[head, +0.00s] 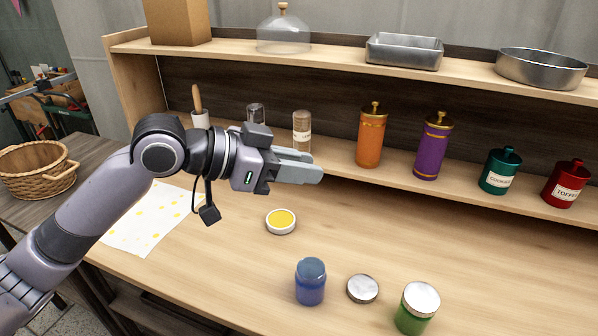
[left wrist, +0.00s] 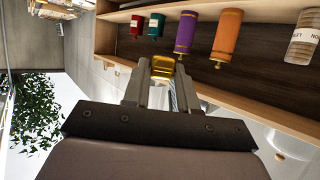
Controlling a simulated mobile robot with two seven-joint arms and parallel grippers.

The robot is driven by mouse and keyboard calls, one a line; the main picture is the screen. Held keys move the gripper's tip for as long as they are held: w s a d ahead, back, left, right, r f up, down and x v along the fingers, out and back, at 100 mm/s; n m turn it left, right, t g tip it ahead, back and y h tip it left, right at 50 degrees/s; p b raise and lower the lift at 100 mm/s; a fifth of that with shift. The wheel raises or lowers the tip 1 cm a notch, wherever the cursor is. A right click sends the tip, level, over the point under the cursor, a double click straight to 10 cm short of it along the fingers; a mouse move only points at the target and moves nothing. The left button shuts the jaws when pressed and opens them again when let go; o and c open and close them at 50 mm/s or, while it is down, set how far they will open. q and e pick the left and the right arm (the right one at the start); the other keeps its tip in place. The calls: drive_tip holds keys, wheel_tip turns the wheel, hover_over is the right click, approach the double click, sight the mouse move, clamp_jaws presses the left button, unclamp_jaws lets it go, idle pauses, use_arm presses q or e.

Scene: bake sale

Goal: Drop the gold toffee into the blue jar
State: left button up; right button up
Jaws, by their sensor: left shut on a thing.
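My left gripper (head: 312,172) is above the counter, pointing right, in front of the lower shelf. In the left wrist view, it (left wrist: 162,82) is shut on the gold toffee (left wrist: 163,67), a shiny gold block between the fingertips. The toffee cannot be made out in the head view. The blue jar (head: 310,285) stands upright on the counter, below and in front of the gripper and apart from it. A round silver lid (head: 362,288) lies on the counter just right of the jar. My right gripper is not in view.
A green jar with a pale lid (head: 417,308) stands right of the loose lid. A white dish with yellow inside (head: 281,221) sits behind the blue jar. Orange (head: 370,137), purple (head: 432,148), teal (head: 499,172) and red (head: 565,185) canisters line the lower shelf.

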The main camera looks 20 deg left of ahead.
use_arm(q)
drive_tip(key=f+b, duration=0.2)
drive_tip(key=f, duration=0.3)
drive_tip(key=f+b, duration=0.2)
drive_tip(key=f, duration=0.3)
drive_tip(key=f+b, duration=0.2)
drive_tip(key=f, duration=0.3)
drive_tip(key=shift+s+f, duration=0.1)
drive_tip(key=shift+s, duration=0.15)
drive_tip(key=o, duration=0.9)
drive_tip(key=shift+c, duration=0.2)
drive_tip(key=shift+a, duration=0.15)
drive_tip(key=v, duration=0.7)
drive_tip(key=shift+b, duration=0.45)
